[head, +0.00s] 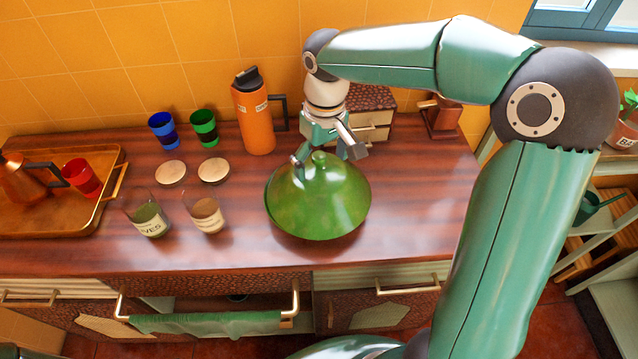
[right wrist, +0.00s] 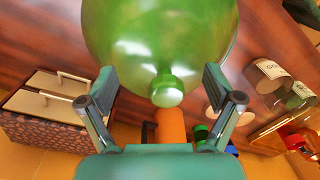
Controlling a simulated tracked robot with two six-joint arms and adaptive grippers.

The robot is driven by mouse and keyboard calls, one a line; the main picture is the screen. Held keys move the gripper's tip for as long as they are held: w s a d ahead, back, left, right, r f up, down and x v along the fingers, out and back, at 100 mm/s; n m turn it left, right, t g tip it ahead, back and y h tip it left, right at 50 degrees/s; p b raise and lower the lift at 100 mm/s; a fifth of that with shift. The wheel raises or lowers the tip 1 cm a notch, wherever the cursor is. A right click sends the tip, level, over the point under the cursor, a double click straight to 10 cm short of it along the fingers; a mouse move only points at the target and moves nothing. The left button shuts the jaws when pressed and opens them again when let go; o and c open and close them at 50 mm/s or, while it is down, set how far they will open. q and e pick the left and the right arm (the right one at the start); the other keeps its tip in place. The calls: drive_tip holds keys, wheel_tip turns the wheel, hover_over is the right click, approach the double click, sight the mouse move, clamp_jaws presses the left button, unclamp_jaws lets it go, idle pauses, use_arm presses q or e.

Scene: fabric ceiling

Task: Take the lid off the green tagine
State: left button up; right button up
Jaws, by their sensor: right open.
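The green tagine (head: 318,200) stands on the wooden counter with its glossy conical lid on; I cannot make out its base under the lid. The lid's round knob (right wrist: 167,92) shows in the right wrist view between my open fingers. My right gripper (head: 328,156) is open above the back of the lid, with its fingers on either side of the knob. In the right wrist view my right gripper (right wrist: 160,80) holds nothing, and a gap shows between each finger and the knob. My left gripper is not in view.
An orange flask (head: 254,112) and a small drawer box (head: 370,112) stand behind the tagine. Two open jars (head: 207,215) (head: 149,219), two round wooden lids (head: 214,171) (head: 171,173), and blue and green cups (head: 163,130) (head: 204,128) are left. The counter (head: 420,200) is clear right of the tagine.

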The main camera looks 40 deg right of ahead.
drive_tip(key=shift+s, duration=0.1)
drive_tip(key=c, duration=1.1)
drive_tip(key=shift+s, duration=0.1)
clamp_jaws()
drive_tip(key=shift+s+a+f, duration=0.1)
drive_tip(key=shift+r, duration=0.7)
wheel_tip(320, 180, up, 19)
drive_tip(key=p, duration=0.2)
drive_tip(key=shift+w, duration=0.3)
